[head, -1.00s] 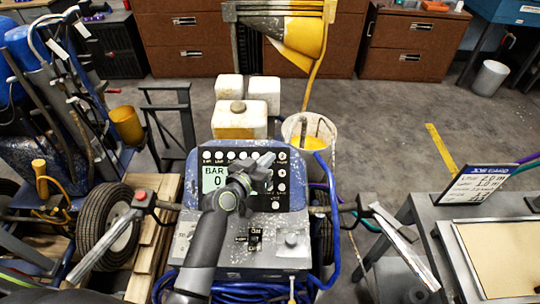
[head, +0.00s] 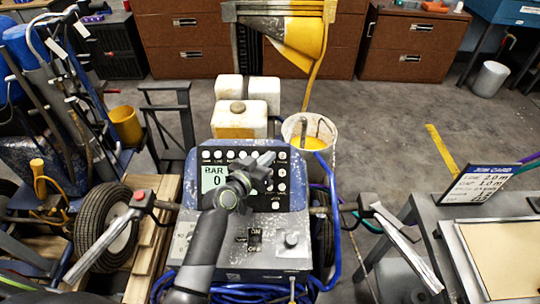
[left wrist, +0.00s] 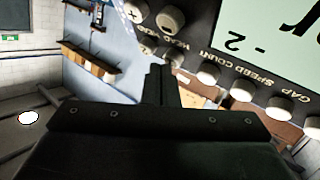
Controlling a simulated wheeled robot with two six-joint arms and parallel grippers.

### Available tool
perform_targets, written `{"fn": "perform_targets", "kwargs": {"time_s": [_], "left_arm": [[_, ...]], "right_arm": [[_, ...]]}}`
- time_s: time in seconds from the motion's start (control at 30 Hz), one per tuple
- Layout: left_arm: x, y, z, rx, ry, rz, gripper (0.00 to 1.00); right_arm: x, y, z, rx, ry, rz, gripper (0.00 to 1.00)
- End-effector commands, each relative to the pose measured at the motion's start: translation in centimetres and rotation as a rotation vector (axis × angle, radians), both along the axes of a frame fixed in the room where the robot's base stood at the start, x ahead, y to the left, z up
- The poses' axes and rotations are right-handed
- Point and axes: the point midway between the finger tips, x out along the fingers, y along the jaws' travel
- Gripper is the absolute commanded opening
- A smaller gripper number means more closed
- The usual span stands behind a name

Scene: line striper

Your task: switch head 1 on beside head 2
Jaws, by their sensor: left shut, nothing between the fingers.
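The striper's control panel (head: 245,180) has a grey-green display (head: 213,178) reading BAR 0, with a row of white round buttons above it and more down its right side. My left gripper (head: 264,160) is shut and empty over the panel's upper right part, hiding some of it. In the left wrist view the shut fingers (left wrist: 158,84) show beside the button row. There the display (left wrist: 270,35) and labels such as HEAD, COUNT, SPEED and GAP appear turned over. I cannot tell whether the fingertips touch a button. My right gripper is not in view.
An ON/OFF switch (head: 254,240) and a knob (head: 291,240) sit below the panel. Handlebars flank it, with a red button (head: 139,196) on the left one. A bucket (head: 310,140) stands behind. A job card (head: 487,183) stands on the grey table at right.

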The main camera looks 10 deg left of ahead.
Motion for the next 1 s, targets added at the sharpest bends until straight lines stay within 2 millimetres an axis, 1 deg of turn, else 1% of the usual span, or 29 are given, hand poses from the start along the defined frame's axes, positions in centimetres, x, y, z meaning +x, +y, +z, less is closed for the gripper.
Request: {"fn": "perform_targets", "kwargs": {"time_s": [0.5, 0.8, 1.0], "left_arm": [[0.41, 0.10, -0.54, 0.001, 0.001, 0.000, 0.00], [0.34, 0.09, -0.44, 0.001, 0.002, 0.000, 0.00], [-0.21, -0.04, 0.24, 0.000, 0.002, 0.000, 0.00]], "right_arm": [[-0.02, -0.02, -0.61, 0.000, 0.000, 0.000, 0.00], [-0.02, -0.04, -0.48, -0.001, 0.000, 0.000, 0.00], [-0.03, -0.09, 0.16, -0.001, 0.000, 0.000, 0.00]]}}
